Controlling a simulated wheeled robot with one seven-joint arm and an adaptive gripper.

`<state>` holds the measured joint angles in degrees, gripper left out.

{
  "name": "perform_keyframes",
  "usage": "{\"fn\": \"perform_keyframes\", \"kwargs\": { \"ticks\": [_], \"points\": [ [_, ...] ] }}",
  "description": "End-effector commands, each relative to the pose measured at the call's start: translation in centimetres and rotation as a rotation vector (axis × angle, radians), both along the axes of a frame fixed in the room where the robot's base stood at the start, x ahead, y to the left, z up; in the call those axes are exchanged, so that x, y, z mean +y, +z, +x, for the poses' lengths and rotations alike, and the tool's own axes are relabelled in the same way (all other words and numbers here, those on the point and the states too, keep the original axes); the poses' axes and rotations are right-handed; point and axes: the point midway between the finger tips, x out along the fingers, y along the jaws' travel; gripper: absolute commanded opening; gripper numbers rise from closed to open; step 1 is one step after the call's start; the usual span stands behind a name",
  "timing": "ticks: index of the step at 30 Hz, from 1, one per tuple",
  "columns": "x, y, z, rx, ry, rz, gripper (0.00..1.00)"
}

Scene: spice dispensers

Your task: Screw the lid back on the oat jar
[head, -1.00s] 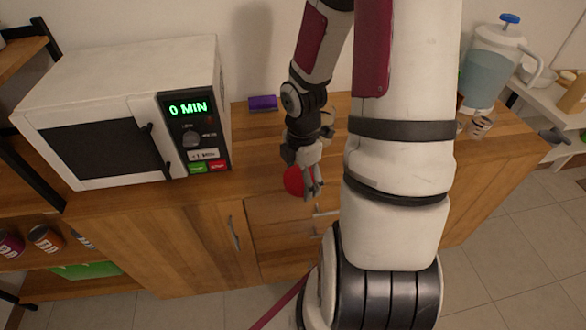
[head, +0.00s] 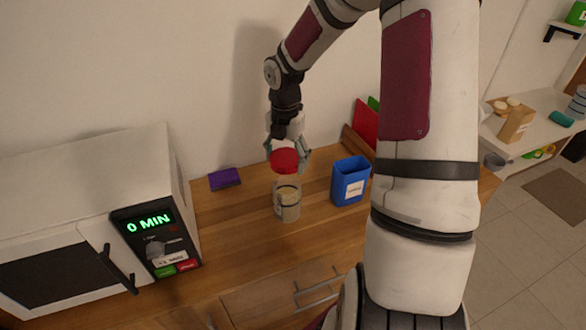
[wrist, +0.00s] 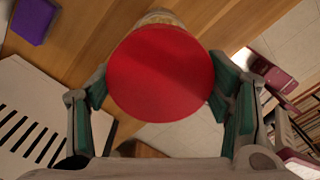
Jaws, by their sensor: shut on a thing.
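A red round lid (head: 285,161) is held between the fingers of my gripper (head: 288,153), above the wooden counter. In the wrist view the lid (wrist: 161,73) fills the middle, with a gripper finger on each side. The oat jar (head: 288,201) stands upright on the counter just below the lid, its top uncovered. The lid looks apart from the jar in the head view. In the wrist view only a small part of the jar (wrist: 160,17) shows past the lid's upper edge; the rest is hidden.
A blue labelled container (head: 350,182) stands right of the jar. A purple block (head: 224,179) lies to the left at the back. A microwave (head: 85,200) stands at the left. Red and green boards (head: 366,127) lean at the wall behind.

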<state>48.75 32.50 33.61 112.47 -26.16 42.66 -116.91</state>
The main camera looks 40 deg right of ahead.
Motion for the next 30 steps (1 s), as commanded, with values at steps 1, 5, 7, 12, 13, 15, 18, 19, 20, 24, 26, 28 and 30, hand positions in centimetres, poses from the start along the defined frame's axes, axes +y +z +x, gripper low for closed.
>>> {"fn": "perform_keyframes", "kwargs": {
  "ticks": [1,5,7,12,13,15,18,19,20,24,26,28,30],
  "points": [
    [0.0,0.1,0.0,-0.001,0.004,0.000,0.48],
    [0.0,0.1,0.1,0.000,0.004,0.000,0.48],
    [0.0,0.0,0.1,0.000,0.003,0.000,0.48],
    [0.0,0.1,0.0,0.000,0.003,0.000,0.48],
    [0.0,0.1,0.0,0.000,0.003,0.000,0.48],
    [0.0,0.1,0.0,-0.001,0.003,0.000,0.48],
    [0.0,0.0,-0.1,0.000,0.004,0.001,0.48],
    [0.0,-0.3,0.0,0.001,0.003,0.000,0.48],
    [0.0,-0.6,0.0,0.001,0.003,0.000,0.48],
    [0.0,-1.7,0.1,0.000,0.003,0.001,0.48],
    [0.0,-2.1,0.1,0.001,0.003,0.000,0.48],
    [0.0,-2.6,0.1,0.001,0.003,0.000,0.48],
    [0.0,-3.1,0.1,0.000,0.003,0.001,0.48]
  ]
}}
